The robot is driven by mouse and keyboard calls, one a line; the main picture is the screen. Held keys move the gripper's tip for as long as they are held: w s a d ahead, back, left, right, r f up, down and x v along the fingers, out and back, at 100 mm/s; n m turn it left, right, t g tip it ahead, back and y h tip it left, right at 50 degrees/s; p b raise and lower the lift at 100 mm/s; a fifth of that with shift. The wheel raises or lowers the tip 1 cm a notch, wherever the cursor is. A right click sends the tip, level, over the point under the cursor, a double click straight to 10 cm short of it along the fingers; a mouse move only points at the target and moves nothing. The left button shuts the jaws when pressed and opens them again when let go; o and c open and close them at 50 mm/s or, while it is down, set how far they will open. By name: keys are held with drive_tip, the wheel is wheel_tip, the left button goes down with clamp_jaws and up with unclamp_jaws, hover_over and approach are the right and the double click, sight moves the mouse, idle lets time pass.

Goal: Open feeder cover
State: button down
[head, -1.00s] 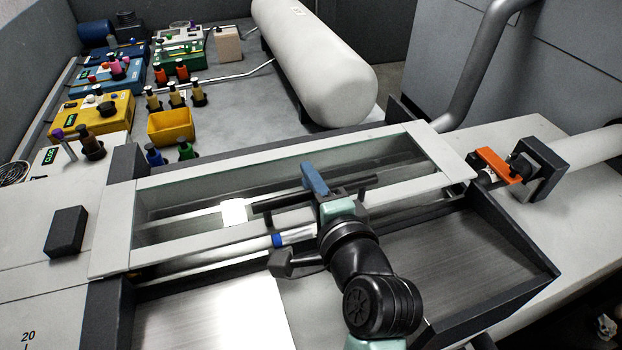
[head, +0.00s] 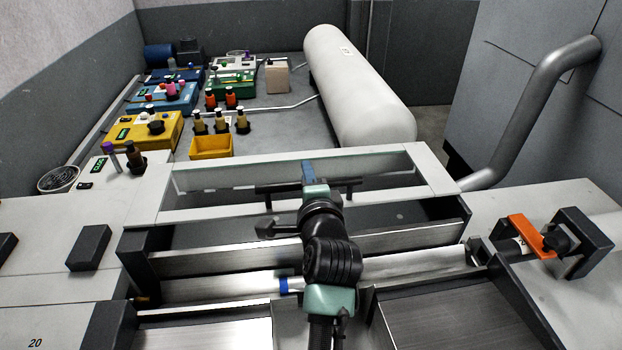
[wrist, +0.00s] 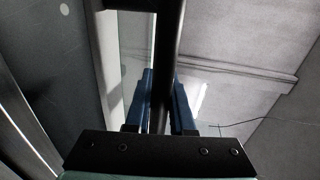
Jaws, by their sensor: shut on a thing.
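The feeder cover is a light grey frame (head: 438,178) with a clear pane. In the head view it is raised and tilted, standing above the long feeder trough. A dark bar handle (head: 348,185) runs along the cover. My gripper (head: 308,174), with blue fingers, is on the middle of this handle. In the wrist view the dark handle bar (wrist: 166,45) passes between the two blue fingers (wrist: 160,90), which close on it. Below, the trough lies exposed, with a bright metal bed (head: 210,288) and a blue-banded piece (head: 284,286). My arm hides the trough's middle.
An orange clamp lever (head: 525,236) and dark block stand at the right. A white tank (head: 365,95), yellow tray (head: 211,146) and several bottles and coloured boxes fill the bench behind. A dark block (head: 90,247) sits left. A grey pipe (head: 550,95) rises at right.

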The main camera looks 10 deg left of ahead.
drive_tip(key=shift+s+d+r, duration=0.1)
drive_tip(key=shift+s+d, duration=0.1)
drive_tip(key=c, duration=1.1)
unclamp_jaws()
drive_tip(key=shift+o, duration=0.2)
drive_tip(key=shift+w+a, duration=0.2)
drive_tip(key=shift+a, duration=0.05)
drive_tip(key=b+v, duration=0.3)
drive_tip(key=v, duration=1)
wheel_tip(320, 180, up, 21)
drive_tip(key=s+d+n+t+h, duration=0.2)
drive_tip(key=n+t, duration=0.4)
drive_tip(key=n, duration=0.2)
drive_tip(key=s+r+n+t+h, duration=0.1)
drive_tip(key=s+r+n+t, duration=0.2)
drive_tip(key=s+r, duration=0.2)
drive_tip(key=s+d+r+n+t+h, duration=0.1)
drive_tip(key=s+r+n+t, duration=0.2)
drive_tip(key=r, duration=0.7)
drive_tip(key=s+n, duration=0.1)
drive_tip(key=s, duration=0.1)
drive_tip(key=shift+s+d+r, duration=0.3)
drive_tip(key=shift+s+d, duration=0.05)
